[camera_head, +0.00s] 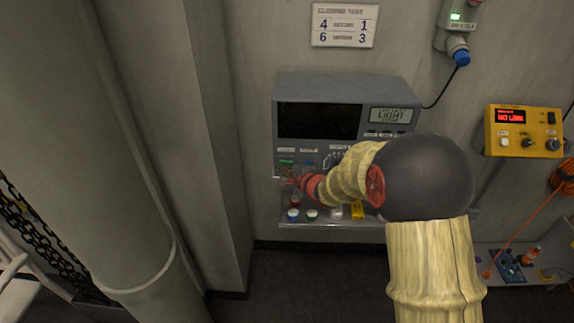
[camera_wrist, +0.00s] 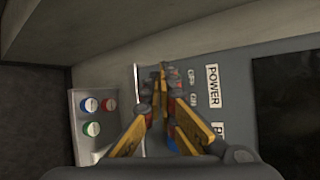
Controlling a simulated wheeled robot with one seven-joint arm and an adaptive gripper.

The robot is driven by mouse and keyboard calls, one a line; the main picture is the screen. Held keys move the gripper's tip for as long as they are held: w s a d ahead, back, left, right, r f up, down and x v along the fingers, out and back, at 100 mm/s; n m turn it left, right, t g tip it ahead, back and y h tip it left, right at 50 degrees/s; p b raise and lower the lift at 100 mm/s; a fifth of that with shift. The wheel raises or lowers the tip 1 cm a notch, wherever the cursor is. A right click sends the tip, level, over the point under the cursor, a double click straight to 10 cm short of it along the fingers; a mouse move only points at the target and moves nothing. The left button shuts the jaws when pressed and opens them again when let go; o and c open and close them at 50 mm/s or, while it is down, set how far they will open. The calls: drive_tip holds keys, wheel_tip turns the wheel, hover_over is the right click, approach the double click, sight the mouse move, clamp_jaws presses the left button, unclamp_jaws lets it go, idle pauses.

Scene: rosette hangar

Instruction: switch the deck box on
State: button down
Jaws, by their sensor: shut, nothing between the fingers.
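A grey console (camera_head: 290,92), which looks like the deck box, is on the wall with a dark screen (camera_head: 322,121) and a small grey display at its upper right. In the wrist view its face (camera_wrist: 240,105) shows turned, with a POWER label (camera_wrist: 212,85) and small tags beside it. My gripper (camera_head: 287,182) is at the console's lower left; its fingers (camera_wrist: 158,75) are shut and empty in front of the panel, left of the POWER label. They hide the part of the panel behind them, so I cannot see the power switch or whether the fingertips touch.
A ledge (camera_head: 330,223) under the console holds several small capped pots, also in the wrist view (camera_wrist: 91,104). A yellow box (camera_head: 520,143) with a red display is at the right. A black cable runs to a wall socket (camera_head: 458,47). A thick column (camera_head: 80,150) stands left.

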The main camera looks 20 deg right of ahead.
drive_tip(key=shift+w+d+r+p, duration=0.1)
drive_tip(key=shift+w+d+p, duration=0.3)
drive_tip(key=shift+p, duration=0.55)
idle(0.5)
drive_tip(key=shift+a, duration=0.25)
drive_tip(key=shift+s+a+p, duration=0.2)
drive_tip(key=shift+s+p, duration=0.15)
drive_tip(key=shift+s+a+p, duration=0.15)
drive_tip(key=shift+s+a, duration=0.2)
drive_tip(key=shift+s, duration=0.4)
drive_tip(key=shift+s+a+p, duration=0.1)
drive_tip(key=shift+s+a, duration=0.3)
drive_tip(key=shift+s, duration=0.4)
drive_tip(key=shift+s+a+p, duration=0.15)
drive_tip(key=shift+s+a, duration=0.2)
drive_tip(key=shift+s, duration=0.4)
